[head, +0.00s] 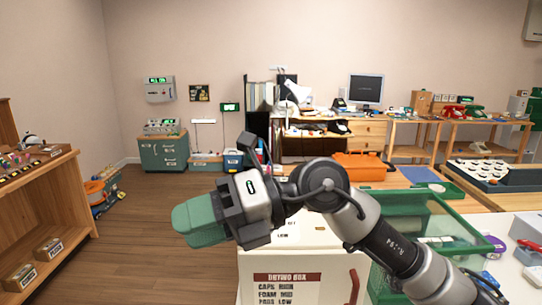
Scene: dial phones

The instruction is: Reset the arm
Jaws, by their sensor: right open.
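My right gripper (196,222) has green finger pads and points left, in the middle of the head view. It is open, and I see nothing held in it. Its grey and black arm comes in from the lower right and passes in front of the white drying box (298,262) and a green clear-walled bin (425,212). The gripper hangs over the open floor in the picture, left of the drying box. My left gripper is not in view.
A wooden shelf unit (58,216) stands at the left. A green cabinet (163,153) stands by the back wall. A desk holds a monitor (366,89), and an orange toolbox (359,166) sits in front of it. The wooden floor (142,240) at centre left is clear.

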